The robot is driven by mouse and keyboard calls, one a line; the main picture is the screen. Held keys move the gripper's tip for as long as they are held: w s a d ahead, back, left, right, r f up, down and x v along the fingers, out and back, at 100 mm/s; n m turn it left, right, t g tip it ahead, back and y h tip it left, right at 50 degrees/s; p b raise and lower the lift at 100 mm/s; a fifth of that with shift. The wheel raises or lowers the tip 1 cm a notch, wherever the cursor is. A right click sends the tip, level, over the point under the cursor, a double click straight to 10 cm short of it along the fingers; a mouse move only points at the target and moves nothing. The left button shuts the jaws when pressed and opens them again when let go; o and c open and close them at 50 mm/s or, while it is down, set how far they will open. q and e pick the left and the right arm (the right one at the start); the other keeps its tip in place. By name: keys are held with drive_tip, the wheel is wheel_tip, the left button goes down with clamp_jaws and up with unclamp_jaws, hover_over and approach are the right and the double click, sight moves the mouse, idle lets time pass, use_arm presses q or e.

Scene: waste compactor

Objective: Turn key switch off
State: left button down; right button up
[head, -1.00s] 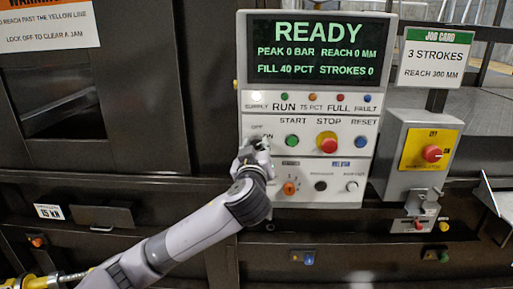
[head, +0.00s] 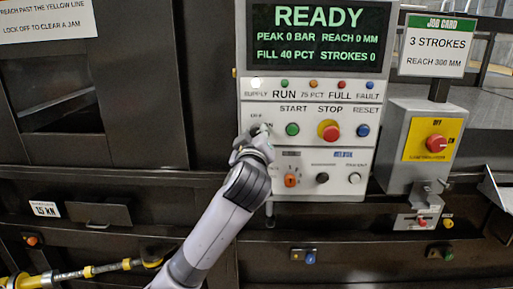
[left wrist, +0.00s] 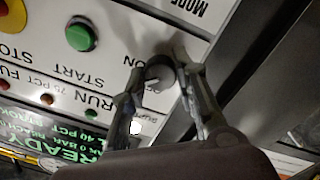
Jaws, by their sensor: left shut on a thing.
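The key switch (left wrist: 160,72) is a small dark round knob with a lighter key on the white control panel (head: 312,112), beside the ON label. In the head view it sits at the panel's left side by the OFF and ON marks and is mostly hidden by my gripper. My left gripper (head: 257,138) is at the switch; in the left wrist view its two fingers (left wrist: 158,68) are on either side of the knob, shut on it. The key's exact angle is hard to tell. My right gripper is not in view.
Green START (head: 292,129), red STOP (head: 329,132) and blue RESET (head: 363,130) buttons lie right of the switch. The screen (head: 318,42) reads READY, and the SUPPLY lamp (head: 256,83) glows white. A red rotary isolator (head: 436,143) stands farther right.

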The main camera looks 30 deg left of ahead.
use_arm(q)
drive_tip(key=shift+f+n+b, duration=0.15)
drive_tip(key=shift+n+b, duration=1.95)
drive_tip(key=shift+n, duration=2.3)
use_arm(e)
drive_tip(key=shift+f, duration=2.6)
use_arm(q)
drive_tip(key=shift+n, duration=0.3)
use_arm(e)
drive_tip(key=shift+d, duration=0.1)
use_arm(q)
drive_tip(key=c, duration=1.7)
unclamp_jaws()
drive_tip(key=o, duration=0.5)
drive_tip(key=shift+c, duration=0.2)
